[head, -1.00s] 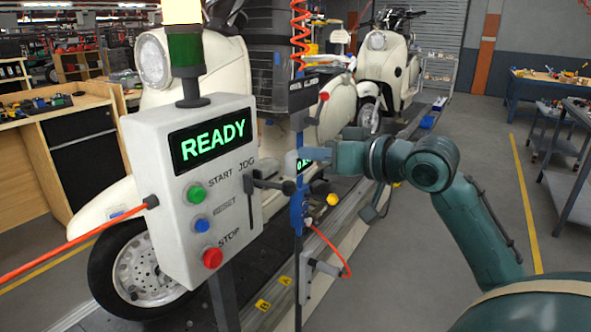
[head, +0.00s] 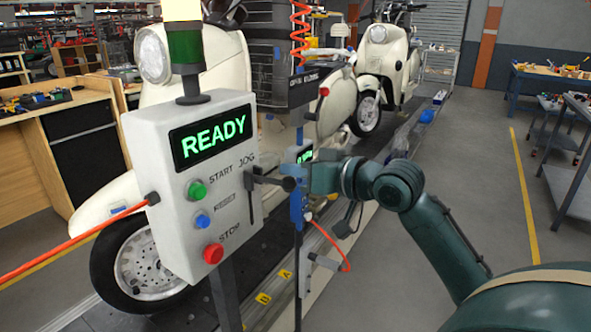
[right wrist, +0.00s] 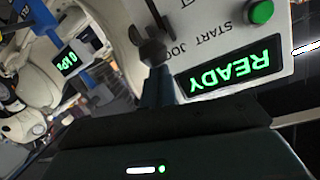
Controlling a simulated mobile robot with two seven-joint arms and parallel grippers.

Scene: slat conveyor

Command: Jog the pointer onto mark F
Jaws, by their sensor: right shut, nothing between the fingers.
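The grey control box (head: 190,240) shows READY on its green-lit screen (head: 212,138). The black JOG lever (head: 268,181) sticks out from its right side and ends in a round knob (head: 289,184). My right gripper (head: 303,172) is shut and empty, beside the knob; contact cannot be told. In the right wrist view the dark knob (right wrist: 153,51) is just beyond the shut fingers (right wrist: 158,85). Yellow tags A (head: 286,274) and B (head: 263,298) lie along the conveyor edge. I cannot make out mark F or the pointer. My left gripper is out of view.
A blue post (head: 296,207) with a small display (head: 304,156) stands close behind my gripper. A red hose (head: 333,249) loops below it. White scooters (head: 140,265) stand along the conveyor.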

